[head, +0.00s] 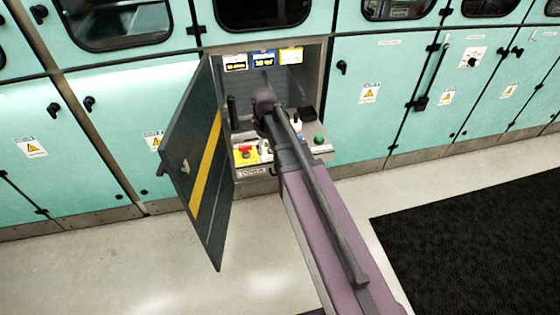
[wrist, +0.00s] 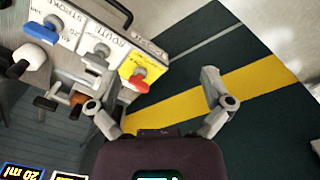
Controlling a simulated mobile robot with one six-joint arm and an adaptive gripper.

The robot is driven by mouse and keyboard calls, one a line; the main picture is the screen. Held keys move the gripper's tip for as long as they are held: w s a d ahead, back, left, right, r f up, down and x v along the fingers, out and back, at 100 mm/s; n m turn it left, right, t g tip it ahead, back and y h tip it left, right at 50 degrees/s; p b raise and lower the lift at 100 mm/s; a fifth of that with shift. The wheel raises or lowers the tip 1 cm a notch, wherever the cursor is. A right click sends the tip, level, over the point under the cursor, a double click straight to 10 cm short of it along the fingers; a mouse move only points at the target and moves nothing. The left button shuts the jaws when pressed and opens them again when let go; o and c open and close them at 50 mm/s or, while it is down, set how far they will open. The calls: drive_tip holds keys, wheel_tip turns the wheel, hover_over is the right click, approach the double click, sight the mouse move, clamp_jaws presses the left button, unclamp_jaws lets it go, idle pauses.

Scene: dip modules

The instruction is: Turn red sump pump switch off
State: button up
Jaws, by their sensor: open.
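The red switch (head: 245,151) sits on a yellow plate at the left end of a small grey control panel inside an open cabinet bay. In the wrist view the red switch (wrist: 138,82) is a red handle on the yellow plate (wrist: 130,62), at the panel's edge. My gripper (wrist: 158,82) is open and empty, with its fingers spread wide. The red switch appears between the fingers, nearer the left one; I see no clear contact. In the head view my arm hides most of the gripper and part of the panel.
An open dark door (head: 192,155) with a yellow stripe stands left of the bay. White knobs, a blue handle (wrist: 40,33) and a green button (head: 319,139) share the panel. Displays (head: 263,58) hang above. Teal cabinets line both sides; a dark mat (head: 480,235) lies right.

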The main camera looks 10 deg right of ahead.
drive_tip(key=s+d+m, duration=0.2)
drive_tip(key=s+m, duration=0.2)
drive_tip(key=s, duration=0.4)
drive_tip(key=shift+s+d+r+m, duration=0.2)
drive_tip(key=shift+s+m, duration=0.1)
drive_tip(key=shift+m, duration=0.1)
drive_tip(key=s+d+m, duration=0.1)
drive_tip(key=s+m, duration=0.2)
drive_tip(key=s, duration=0.3)
drive_tip(key=shift+d+r+m+p, duration=0.15)
drive_tip(key=shift+d+m+p, duration=0.05)
drive_tip(key=shift+m+p, duration=0.15)
idle(0.9)
